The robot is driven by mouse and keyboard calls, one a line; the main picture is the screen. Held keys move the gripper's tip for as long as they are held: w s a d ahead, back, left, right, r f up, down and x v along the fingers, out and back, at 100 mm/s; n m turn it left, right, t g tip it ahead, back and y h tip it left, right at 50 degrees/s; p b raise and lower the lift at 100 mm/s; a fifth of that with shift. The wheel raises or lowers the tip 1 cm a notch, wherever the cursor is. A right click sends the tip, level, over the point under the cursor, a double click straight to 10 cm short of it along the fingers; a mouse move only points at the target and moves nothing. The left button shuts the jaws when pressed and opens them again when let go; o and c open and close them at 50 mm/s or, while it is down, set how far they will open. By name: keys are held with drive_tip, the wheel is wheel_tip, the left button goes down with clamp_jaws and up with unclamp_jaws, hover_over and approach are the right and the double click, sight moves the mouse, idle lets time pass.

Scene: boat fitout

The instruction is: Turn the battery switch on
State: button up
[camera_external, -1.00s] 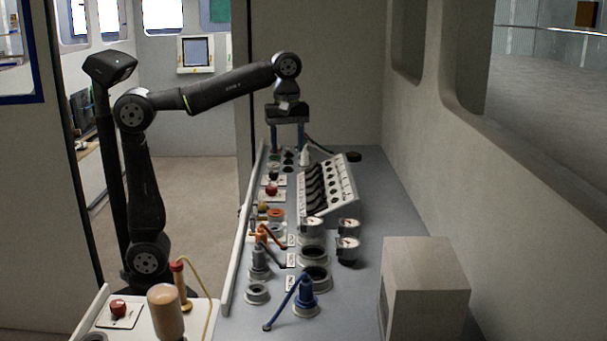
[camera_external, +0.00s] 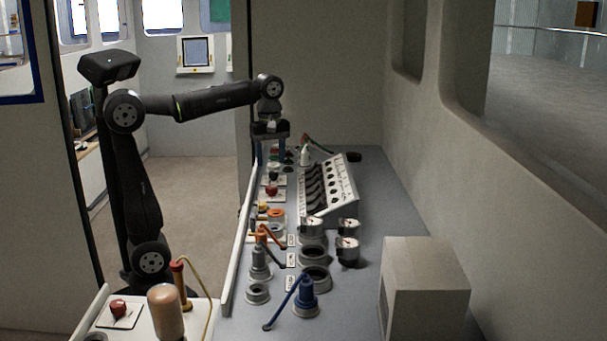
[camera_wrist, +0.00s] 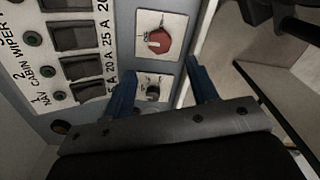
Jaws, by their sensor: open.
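A red rotary knob (camera_wrist: 160,40) on a white plate looks like the battery switch; its lettering is too small to read. In the external view the red knob (camera_external: 271,190) sits on the left side of the console. My gripper (camera_external: 269,155) points down above the console's far left part, farther from the camera than the red knob. In the wrist view my gripper (camera_wrist: 160,73) is open and empty. The red knob lies beyond its fingertips, apart from both. A small dark knob on a second white plate (camera_wrist: 153,98) shows between the fingers.
A sloped breaker panel (camera_external: 327,187) stands right of the knobs. Gauges (camera_external: 348,250), levers and a blue-handled valve (camera_external: 306,297) fill the nearer console. A raised white edge (camera_external: 238,255) runs along the console's left side. A grey box (camera_external: 425,290) stands at front right.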

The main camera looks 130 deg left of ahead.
sight(271, 187)
wheel_tip(271, 187, down, 9)
drive_tip(key=shift+r, duration=0.1)
idle(0.3)
drive_tip(key=c, duration=1)
